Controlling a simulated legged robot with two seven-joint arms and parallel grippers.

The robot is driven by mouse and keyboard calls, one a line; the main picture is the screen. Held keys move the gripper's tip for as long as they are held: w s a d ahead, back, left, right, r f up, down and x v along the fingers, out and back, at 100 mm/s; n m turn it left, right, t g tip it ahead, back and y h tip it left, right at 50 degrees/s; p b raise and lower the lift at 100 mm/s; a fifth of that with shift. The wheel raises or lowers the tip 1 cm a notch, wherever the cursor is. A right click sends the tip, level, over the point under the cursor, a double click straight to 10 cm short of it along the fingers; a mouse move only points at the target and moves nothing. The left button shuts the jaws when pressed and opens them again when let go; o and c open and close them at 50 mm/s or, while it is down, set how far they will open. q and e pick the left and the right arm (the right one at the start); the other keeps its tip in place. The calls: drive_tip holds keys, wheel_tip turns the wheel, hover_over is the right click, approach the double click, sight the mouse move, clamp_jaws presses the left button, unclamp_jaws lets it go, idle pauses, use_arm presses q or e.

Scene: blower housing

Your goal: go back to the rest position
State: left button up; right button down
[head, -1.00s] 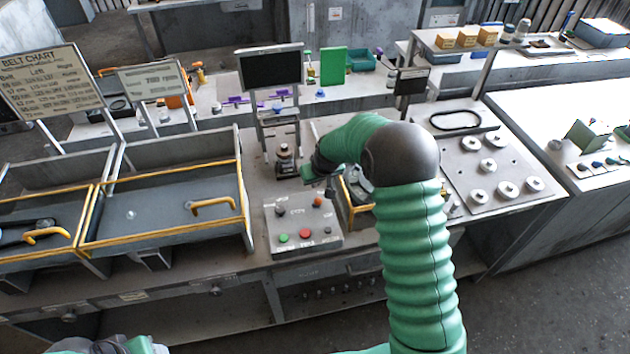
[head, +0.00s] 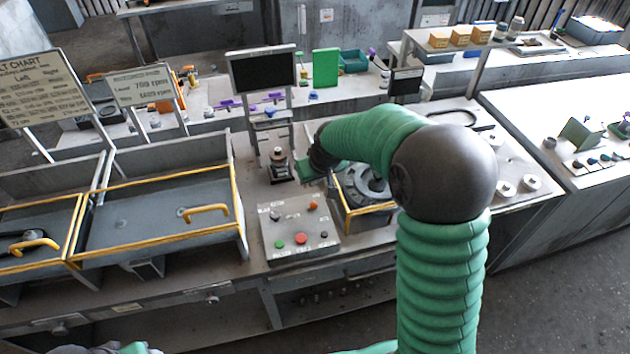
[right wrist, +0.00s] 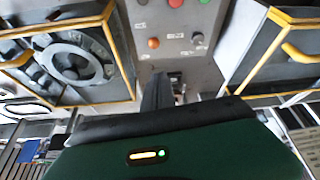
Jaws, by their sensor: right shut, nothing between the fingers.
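My right arm, in green ribbed sleeving, reaches up from the bottom right of the head view and bends left over the bench. My right gripper (head: 306,172) is at the end of it, just right of a small post-like fixture (head: 279,165) and behind the control box. In the right wrist view the dark fingers (right wrist: 158,92) are together with nothing between them. They point toward the control box (right wrist: 180,40). Only a bit of green and grey of my left arm shows at the bottom left of the head view; its fingers cannot be made out.
The control box (head: 300,228) with coloured buttons stands at the bench's front. A yellow-edged bin (head: 370,212) with a round housing is right of it. Yellow-railed trays (head: 160,205) lie left. A dark screen (head: 263,72) stands behind. My right arm hides part of the round-weight plate.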

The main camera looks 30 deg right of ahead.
use_arm(q)
drive_tip(key=b+x, duration=0.3)
drive_tip(key=shift+a+f, duration=0.2)
drive_tip(key=shift+f, duration=0.15)
use_arm(e)
drive_tip(key=s+a+f+g, duration=0.1)
drive_tip(key=s+a+f, duration=0.3)
drive_tip(key=s, duration=0.5)
drive_tip(key=s+a+f+n+g, duration=0.1)
drive_tip(key=s+a+f, duration=0.3)
drive_tip(key=s+a, duration=0.4)
drive_tip(key=shift+s+a+f+n+y, duration=0.3)
drive_tip(key=shift+s+a+y, duration=0.1)
drive_tip(key=shift+s, duration=0.25)
